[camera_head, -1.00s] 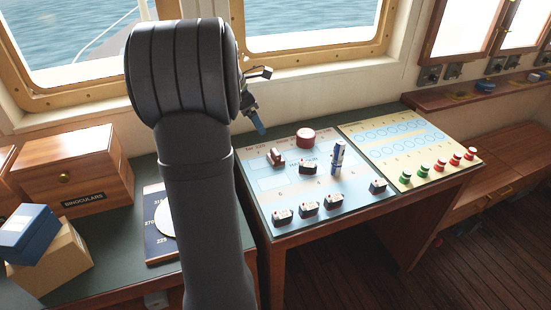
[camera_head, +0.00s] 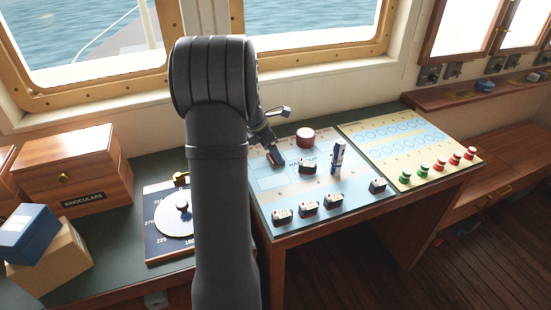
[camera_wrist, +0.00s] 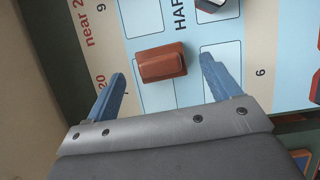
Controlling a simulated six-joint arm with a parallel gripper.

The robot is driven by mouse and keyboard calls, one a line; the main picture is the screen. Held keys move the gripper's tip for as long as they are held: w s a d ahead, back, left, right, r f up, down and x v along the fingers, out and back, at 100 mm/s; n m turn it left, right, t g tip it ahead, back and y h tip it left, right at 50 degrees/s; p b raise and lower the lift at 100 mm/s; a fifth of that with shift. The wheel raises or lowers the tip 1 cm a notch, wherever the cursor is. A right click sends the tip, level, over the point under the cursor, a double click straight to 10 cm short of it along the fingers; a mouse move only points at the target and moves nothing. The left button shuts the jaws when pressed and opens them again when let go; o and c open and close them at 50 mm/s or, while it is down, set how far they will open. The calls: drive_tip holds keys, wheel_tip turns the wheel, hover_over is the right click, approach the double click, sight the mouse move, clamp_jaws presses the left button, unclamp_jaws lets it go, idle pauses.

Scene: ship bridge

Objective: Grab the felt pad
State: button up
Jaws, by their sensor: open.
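A small reddish-brown block, which looks like the felt pad (camera_head: 278,159), lies on the light blue chart board (camera_head: 347,200). In the wrist view the pad (camera_wrist: 160,65) sits between the two blue fingers of my gripper (camera_wrist: 163,72), slightly ahead of the fingertips, with a gap on each side. My gripper (camera_head: 270,148) is open and empty. In the head view it is at the board's upper left, close to the pad, partly covering it. How high the fingertips are above the board is hard to tell.
Several dark, white-faced blocks (camera_head: 308,208) stand on the board, with a red round piece (camera_head: 305,137) and an upright blue-and-white marker (camera_head: 337,156). A yellow panel (camera_head: 400,145) with green and red pegs is to the right. A binoculars box (camera_head: 72,172) and a dial (camera_head: 180,222) are left.

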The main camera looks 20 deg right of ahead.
drive_tip(key=x, duration=0.3)
drive_tip(key=shift+d+f, duration=0.1)
drive_tip(key=c, duration=1.1)
